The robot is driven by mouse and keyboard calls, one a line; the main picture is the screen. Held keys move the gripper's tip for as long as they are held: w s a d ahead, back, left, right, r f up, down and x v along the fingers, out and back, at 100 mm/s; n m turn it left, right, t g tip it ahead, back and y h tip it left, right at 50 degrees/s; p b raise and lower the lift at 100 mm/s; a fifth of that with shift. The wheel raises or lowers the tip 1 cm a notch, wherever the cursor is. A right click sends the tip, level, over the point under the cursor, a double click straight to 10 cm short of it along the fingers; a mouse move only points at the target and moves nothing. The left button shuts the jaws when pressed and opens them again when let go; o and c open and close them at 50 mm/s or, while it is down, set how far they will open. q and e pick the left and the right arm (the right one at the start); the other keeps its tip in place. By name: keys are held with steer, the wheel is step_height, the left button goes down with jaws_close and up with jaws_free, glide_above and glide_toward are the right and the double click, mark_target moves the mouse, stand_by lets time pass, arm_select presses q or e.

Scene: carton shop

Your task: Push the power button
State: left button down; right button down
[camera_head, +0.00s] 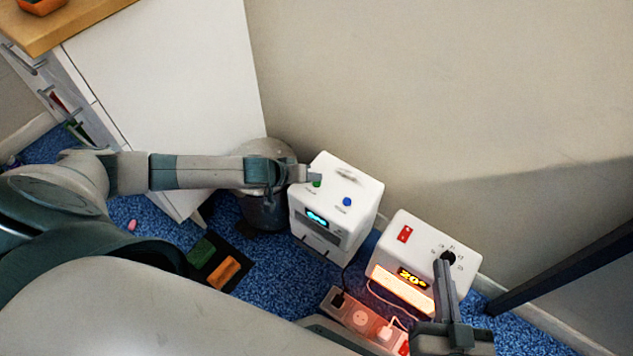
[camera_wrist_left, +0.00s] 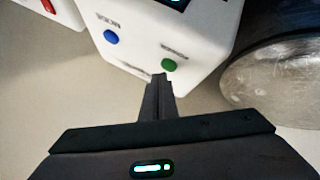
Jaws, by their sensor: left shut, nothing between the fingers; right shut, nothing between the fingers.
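A white box (camera_head: 361,186) with a lit blue display (camera_head: 317,218) stands on the carpet. Its top has a green button (camera_head: 317,183) and a blue button (camera_head: 347,202); their labels are too small to read surely. My left gripper (camera_head: 312,174) is shut and empty, its tips right beside the green button. In the left wrist view the shut fingertips (camera_wrist_left: 158,80) are just short of the green button (camera_wrist_left: 169,66), with the blue button (camera_wrist_left: 110,37) to the left; I cannot tell whether they touch. My right gripper (camera_head: 444,268) is shut over the second box.
A second white box (camera_head: 425,232) has a red switch (camera_head: 404,234), a black knob (camera_head: 448,257) and a glowing display. A power strip (camera_head: 345,306) with plugs lies in front. A metal bin (camera_head: 264,212) stands left, beside a white cabinet (camera_head: 165,80). The wall is close behind.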

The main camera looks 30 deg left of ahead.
arm_select(q)
steer(key=shift+f, duration=0.5)
stand_by(0.5)
steer(key=shift+r+p, duration=0.55)
steer(key=shift+p, duration=0.4)
step_height(320, 180, up, 6)
steer(key=p, duration=0.6)
